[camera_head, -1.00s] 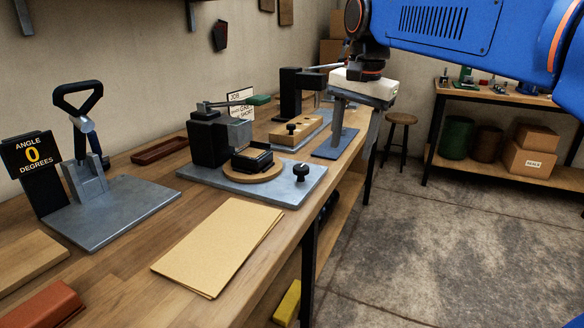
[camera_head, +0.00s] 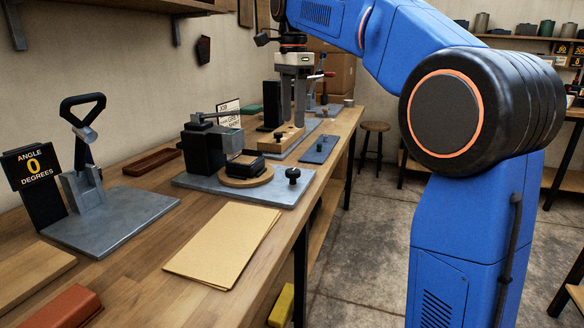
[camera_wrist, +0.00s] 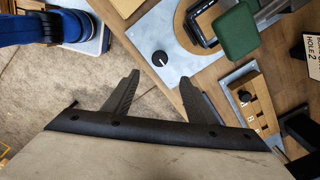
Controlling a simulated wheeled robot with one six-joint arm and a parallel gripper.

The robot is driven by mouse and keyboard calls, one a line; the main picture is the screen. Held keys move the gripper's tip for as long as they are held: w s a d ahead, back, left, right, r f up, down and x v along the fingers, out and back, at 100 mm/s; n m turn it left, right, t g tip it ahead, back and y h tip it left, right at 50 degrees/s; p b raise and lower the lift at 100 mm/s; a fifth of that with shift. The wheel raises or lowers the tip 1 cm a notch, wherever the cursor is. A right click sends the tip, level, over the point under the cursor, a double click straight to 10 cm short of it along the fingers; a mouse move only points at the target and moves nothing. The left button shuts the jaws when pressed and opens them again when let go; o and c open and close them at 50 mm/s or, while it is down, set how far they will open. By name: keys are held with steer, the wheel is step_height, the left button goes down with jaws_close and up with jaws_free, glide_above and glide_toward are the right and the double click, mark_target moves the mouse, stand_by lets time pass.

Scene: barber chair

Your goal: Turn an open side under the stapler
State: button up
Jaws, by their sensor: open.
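A black open-looking box (camera_head: 245,166) sits on a round wooden disc (camera_head: 262,179) in front of the stapler. A black knob (camera_head: 292,174) stands on the plate's right end. My gripper (camera_wrist: 160,80) is open and empty, above the bench beyond the stapler plate.
A wooden block with a black knob (camera_head: 278,137) and a blue plate (camera_head: 319,149) lie behind the stapler, below my gripper. Tan sheets (camera_head: 222,245) lie in front. An angle stand (camera_head: 88,170) is at left. The bench's right edge is near.

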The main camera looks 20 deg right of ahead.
mark_target(293, 171)
step_height(293, 171, down, 15)
steer(key=shift+f, duration=0.1)
stand_by(0.4)
steer(key=shift+c, duration=0.4)
steer(key=c, duration=1)
